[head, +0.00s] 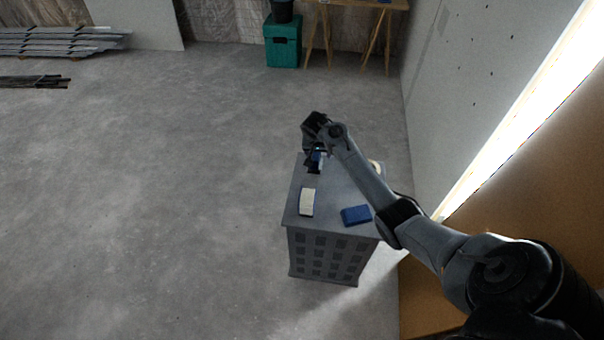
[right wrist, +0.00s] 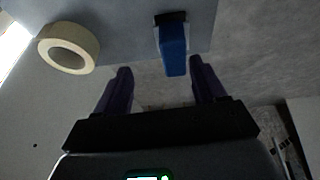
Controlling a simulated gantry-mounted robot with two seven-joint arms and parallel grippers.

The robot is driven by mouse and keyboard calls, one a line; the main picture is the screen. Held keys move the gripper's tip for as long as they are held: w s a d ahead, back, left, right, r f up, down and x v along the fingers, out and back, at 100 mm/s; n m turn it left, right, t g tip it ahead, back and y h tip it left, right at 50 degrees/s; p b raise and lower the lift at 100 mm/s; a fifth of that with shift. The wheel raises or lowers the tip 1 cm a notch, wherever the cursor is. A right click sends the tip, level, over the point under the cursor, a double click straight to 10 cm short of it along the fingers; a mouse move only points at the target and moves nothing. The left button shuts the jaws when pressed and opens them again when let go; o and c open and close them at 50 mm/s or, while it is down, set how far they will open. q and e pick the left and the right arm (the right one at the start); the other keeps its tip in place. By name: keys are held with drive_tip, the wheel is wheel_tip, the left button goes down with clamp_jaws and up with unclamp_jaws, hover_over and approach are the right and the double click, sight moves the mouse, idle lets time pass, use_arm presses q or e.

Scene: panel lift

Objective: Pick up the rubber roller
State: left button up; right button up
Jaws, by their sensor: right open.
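The rubber roller (head: 317,157), with a blue handle and a black head, lies near the far edge of a grey box-like stand's top (head: 333,187). In the right wrist view the roller (right wrist: 173,52) points its handle toward my gripper. My right gripper (head: 309,150) is open and empty at the roller's far side. In the right wrist view the handle's end appears between the fingertips (right wrist: 160,66), nearer the right finger; I cannot tell the height gap. My left gripper is out of view.
A cream tape roll (right wrist: 68,48) lies beside the roller; my arm partly hides it in the head view. A cream block (head: 307,202) and a blue block (head: 356,215) lie toward the stand's near edge. A wall (head: 470,75) rises at right.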

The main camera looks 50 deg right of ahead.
sight(315, 154)
drive_tip(key=shift+w+d+r+t+b, duration=0.15)
drive_tip(key=shift+w+b, duration=0.2)
drive_tip(key=shift+w, duration=0.2)
drive_tip(key=shift+w+d+r+t+b, duration=0.15)
drive_tip(key=shift+w+b, duration=0.2)
drive_tip(key=shift+w, duration=0.2)
drive_tip(key=shift+w+d+f, duration=0.1)
drive_tip(key=shift+w+f, duration=0.1)
drive_tip(key=shift+b+x, duration=1.35)
drive_tip(key=shift+x, duration=1)
drive_tip(key=b+x, duration=0.2)
drive_tip(key=x, duration=0.2)
drive_tip(key=shift+s+b, duration=0.15)
drive_tip(key=shift+b, duration=0.25)
drive_tip(key=shift+d+f+b, duration=0.3)
drive_tip(key=shift+f+b, duration=0.05)
drive_tip(key=shift+f, duration=0.1)
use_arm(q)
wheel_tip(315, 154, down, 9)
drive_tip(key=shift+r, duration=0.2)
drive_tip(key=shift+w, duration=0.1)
